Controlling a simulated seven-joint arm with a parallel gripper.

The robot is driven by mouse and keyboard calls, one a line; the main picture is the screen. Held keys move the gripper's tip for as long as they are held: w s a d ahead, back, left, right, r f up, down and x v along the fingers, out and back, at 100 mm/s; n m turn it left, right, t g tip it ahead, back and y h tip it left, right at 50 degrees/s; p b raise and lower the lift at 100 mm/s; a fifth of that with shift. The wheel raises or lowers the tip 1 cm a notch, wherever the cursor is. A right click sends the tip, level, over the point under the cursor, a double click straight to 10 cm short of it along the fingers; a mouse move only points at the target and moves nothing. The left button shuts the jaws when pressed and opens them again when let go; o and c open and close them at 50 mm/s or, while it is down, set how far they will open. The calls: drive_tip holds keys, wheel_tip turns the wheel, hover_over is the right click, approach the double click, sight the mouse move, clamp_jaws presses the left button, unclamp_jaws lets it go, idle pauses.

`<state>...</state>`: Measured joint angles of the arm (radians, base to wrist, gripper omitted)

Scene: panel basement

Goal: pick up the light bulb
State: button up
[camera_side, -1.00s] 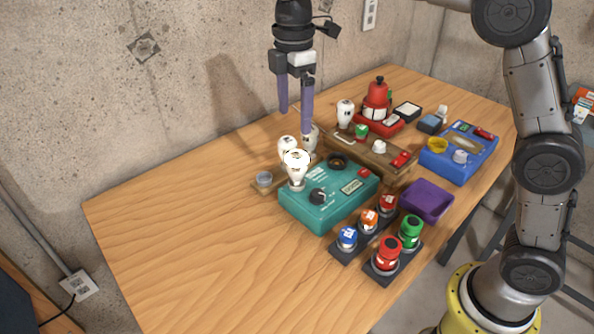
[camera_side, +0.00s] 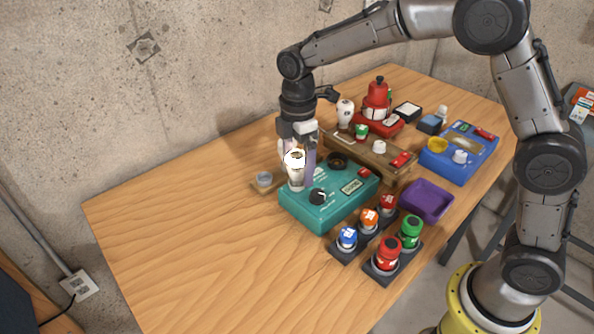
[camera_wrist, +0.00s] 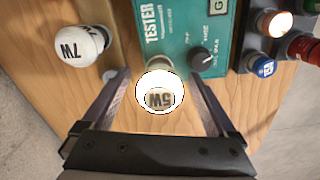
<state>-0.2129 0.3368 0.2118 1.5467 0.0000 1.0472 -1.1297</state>
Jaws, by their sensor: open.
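The light bulb (camera_side: 295,161), white and glowing, stands upright at the left end of the teal tester box (camera_side: 330,206). In the wrist view my gripper (camera_wrist: 158,80) shows a gap on both sides of the bulb. The bulb's base is mostly hidden from above.
The table's left half is clear.

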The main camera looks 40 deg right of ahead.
drive_tip(key=shift+f, duration=0.15)
clamp_jaws()
idle(0.4)
